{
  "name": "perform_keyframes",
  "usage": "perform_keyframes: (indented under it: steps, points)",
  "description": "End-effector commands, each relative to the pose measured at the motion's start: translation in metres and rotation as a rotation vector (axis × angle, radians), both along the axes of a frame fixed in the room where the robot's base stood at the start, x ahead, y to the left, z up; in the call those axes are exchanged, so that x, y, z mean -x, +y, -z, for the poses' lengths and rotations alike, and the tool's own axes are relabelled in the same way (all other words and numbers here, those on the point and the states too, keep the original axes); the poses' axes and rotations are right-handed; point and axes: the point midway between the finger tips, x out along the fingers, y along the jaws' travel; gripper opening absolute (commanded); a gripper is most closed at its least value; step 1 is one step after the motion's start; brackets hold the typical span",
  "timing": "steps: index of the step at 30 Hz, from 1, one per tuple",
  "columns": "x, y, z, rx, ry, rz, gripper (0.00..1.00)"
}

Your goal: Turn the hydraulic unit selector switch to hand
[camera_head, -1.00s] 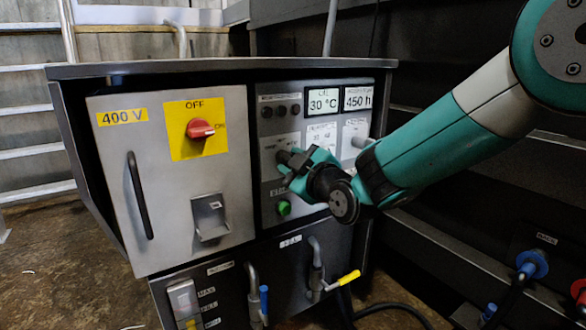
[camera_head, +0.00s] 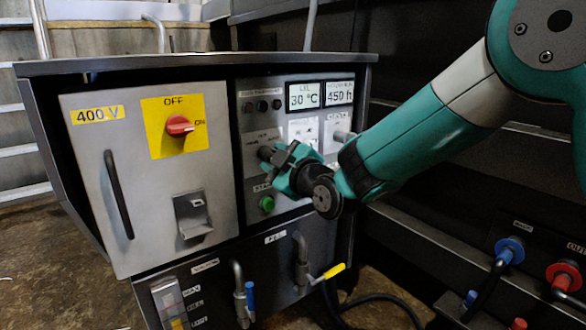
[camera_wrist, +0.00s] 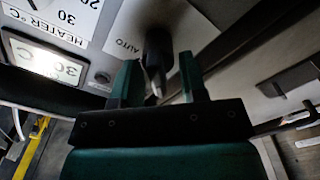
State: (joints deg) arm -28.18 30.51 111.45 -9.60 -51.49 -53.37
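The selector switch (camera_head: 265,152) is a black knob on the grey control panel, between small printed labels. In the wrist view the knob (camera_wrist: 158,48) stands out from a white plate marked AUTO. My gripper (camera_head: 281,155) is at the switch, reaching in from the right. In the wrist view my gripper (camera_wrist: 160,76) has its two fingers apart, one on each side of the knob, with gaps visible between knob and fingers. The knob's pointing direction cannot be read clearly. My gripper partly covers the labels around it in the head view.
A green button (camera_head: 267,204) sits just below the switch. A red main switch (camera_head: 179,125) on a yellow plate is to the left. Another knob (camera_head: 343,136) is to the right, near my forearm. Displays (camera_head: 303,95) are above. A yellow-handled valve (camera_head: 330,273) is below.

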Motion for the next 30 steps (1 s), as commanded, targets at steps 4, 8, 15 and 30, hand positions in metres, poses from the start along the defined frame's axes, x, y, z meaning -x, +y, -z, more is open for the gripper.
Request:
perform_keyframes:
  steps: [4, 8, 15, 30]
  points:
    - [0.017, -0.012, -0.003, 0.000, 0.001, 0.001, 0.39]
    - [0.044, -0.031, -0.003, -0.001, 0.002, 0.003, 0.39]
    - [0.095, -0.065, 0.002, -0.003, 0.001, 0.004, 0.39]
    - [0.143, -0.095, -0.001, -0.002, -0.001, -0.001, 0.39]
